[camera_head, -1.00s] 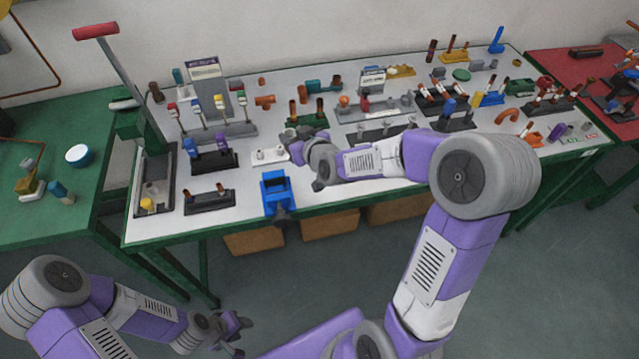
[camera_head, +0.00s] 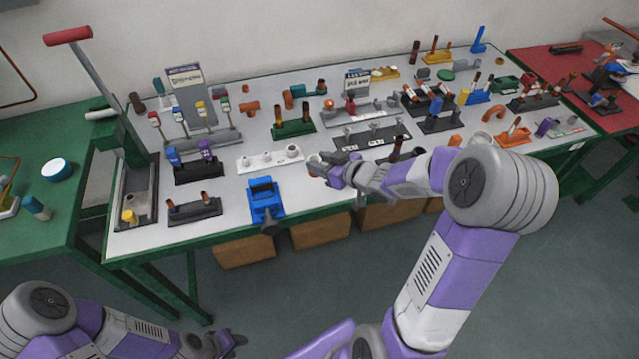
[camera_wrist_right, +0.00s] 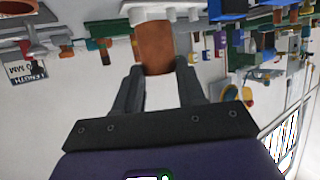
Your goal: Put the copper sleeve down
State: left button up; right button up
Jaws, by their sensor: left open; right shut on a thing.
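The copper sleeve (camera_wrist_right: 154,48) is a short brown-orange cylinder. In the right wrist view it stands between the fingertips of my right gripper (camera_wrist_right: 157,72), which is shut on it. A pale grey-white piece (camera_wrist_right: 150,12) shows at the sleeve's far end; I cannot tell whether they touch. In the head view my right gripper (camera_head: 318,167) is over the front part of the white table, just right of the white holder (camera_head: 270,158); the sleeve is hardly visible there. My left gripper (camera_head: 232,341) is open and empty, low in front of the table.
A blue vise-like block (camera_head: 264,196) stands at the front edge, left of my right gripper. A black holder (camera_head: 372,135) is behind it, and a green holder (camera_head: 293,128) stands farther back. A red-handled lever press (camera_head: 128,150) is at the left. Clear tabletop (camera_head: 318,190) lies near the front edge.

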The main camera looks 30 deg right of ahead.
jog(key=shift+f+b, duration=1.35)
jog(key=shift+f, duration=1.85)
jog(key=shift+f, duration=0.2)
jog(key=o, duration=1.1)
jog(key=shift+c, duration=0.2)
jog(key=shift+r, duration=0.25)
jog(key=p+v, duration=0.4)
jog(key=v, duration=0.8)
